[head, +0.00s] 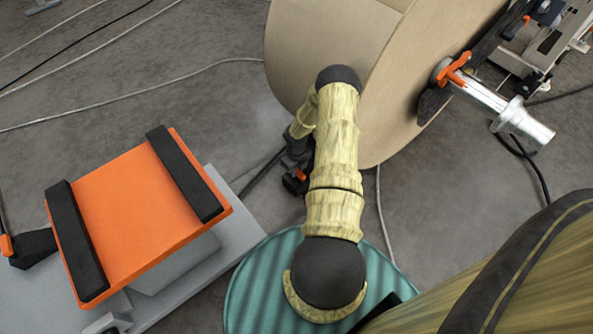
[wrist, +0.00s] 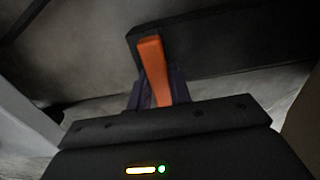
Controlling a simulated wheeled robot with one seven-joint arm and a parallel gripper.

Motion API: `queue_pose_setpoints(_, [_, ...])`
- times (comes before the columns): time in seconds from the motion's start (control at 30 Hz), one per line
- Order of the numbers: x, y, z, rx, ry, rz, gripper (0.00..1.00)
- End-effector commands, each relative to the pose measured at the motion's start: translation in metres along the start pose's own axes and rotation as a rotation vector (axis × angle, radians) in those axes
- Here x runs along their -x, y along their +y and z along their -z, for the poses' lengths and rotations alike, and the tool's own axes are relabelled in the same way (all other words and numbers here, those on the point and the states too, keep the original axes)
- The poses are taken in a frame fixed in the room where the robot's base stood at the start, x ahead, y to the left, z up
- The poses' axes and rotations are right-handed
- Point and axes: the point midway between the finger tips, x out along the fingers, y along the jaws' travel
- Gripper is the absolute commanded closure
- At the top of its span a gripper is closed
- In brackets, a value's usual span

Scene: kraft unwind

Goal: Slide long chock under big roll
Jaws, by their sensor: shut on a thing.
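The big roll (head: 420,75) is a wide tan kraft roll at the top centre and right of the head view. My arm crosses in front of its lower left part. My gripper (wrist: 158,92) is shut on the upright orange handle of the long chock (wrist: 225,42), a black bar reaching to the right in the wrist view. In the head view my wrist is low beside the roll's left underside, and the chock is mostly hidden there. I cannot tell whether the chock touches the roll.
An orange platform (head: 140,215) with two black pads stands at the left on a grey base. A black wedge (head: 33,248) with an orange handle is at the far left. A metal shaft (head: 490,98) sticks out of the roll. Cables lie across the grey floor.

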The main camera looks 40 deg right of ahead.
Motion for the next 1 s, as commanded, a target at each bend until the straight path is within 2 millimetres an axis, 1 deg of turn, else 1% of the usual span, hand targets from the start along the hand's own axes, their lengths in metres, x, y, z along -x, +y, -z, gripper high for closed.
queue_pose_setpoints(0.03, [-0.002, -0.012, 0.007, -0.02, 0.005, 0.007, 1.0])
queue_pose_setpoints(0.3, [-0.004, -0.024, 0.012, -0.031, 0.007, 0.008, 1.0])
queue_pose_setpoints(0.67, [-0.005, -0.032, 0.013, -0.033, 0.008, 0.008, 1.0])
queue_pose_setpoints(0.7, [-0.005, -0.032, 0.013, -0.033, 0.008, 0.008, 0.72])
queue_pose_setpoints(0.8, [-0.006, -0.032, 0.013, -0.034, 0.008, 0.008, 0.55])
queue_pose_setpoints(1.0, [-0.006, -0.033, 0.013, -0.035, 0.007, 0.008, 0.55])
